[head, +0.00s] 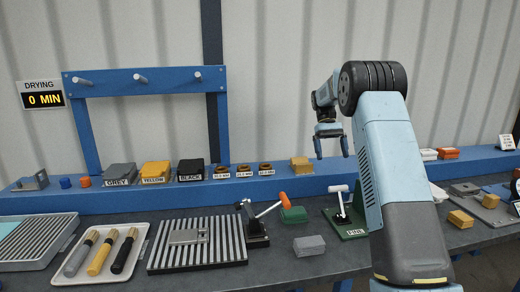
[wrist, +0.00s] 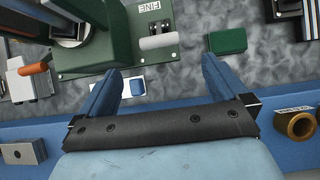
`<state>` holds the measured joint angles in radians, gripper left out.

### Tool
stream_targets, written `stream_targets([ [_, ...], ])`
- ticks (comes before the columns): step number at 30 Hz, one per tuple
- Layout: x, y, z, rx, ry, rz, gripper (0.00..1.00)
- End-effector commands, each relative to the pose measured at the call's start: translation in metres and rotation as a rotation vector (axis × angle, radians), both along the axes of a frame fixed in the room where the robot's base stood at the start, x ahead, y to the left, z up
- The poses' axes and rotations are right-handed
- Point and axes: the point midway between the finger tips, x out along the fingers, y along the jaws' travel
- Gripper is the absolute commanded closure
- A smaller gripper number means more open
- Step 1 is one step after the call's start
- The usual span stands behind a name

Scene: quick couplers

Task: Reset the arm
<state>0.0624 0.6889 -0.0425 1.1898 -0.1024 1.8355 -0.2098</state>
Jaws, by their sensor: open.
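My gripper (head: 331,148) hangs from my raised arm, above the back of the bench and right of the blue frame. Its two fingers are spread apart and point down. In the wrist view my gripper (wrist: 158,75) shows both blue fingers well apart with nothing between them. Part of the bench behind my arm is hidden in the head view.
Near my gripper, a green fixture marked FINE (wrist: 115,45) and a green block (wrist: 228,41) sit on the bench. A blue shelf (head: 240,188) carries several blocks and brass rings. A tray of coloured handles (head: 140,262) and a slatted plate (head: 165,258) lie left.

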Motion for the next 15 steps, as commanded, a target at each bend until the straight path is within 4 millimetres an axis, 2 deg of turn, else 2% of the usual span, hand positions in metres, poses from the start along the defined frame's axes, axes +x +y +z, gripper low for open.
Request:
stream_targets([
  [1,-0.008,0.002,0.013,-0.001,-0.026,0.000,0.00],
  [6,-0.038,0.010,0.046,-0.001,-0.117,-0.003,0.00],
  [15,-0.098,0.024,0.094,0.003,-0.277,-0.011,0.00],
])
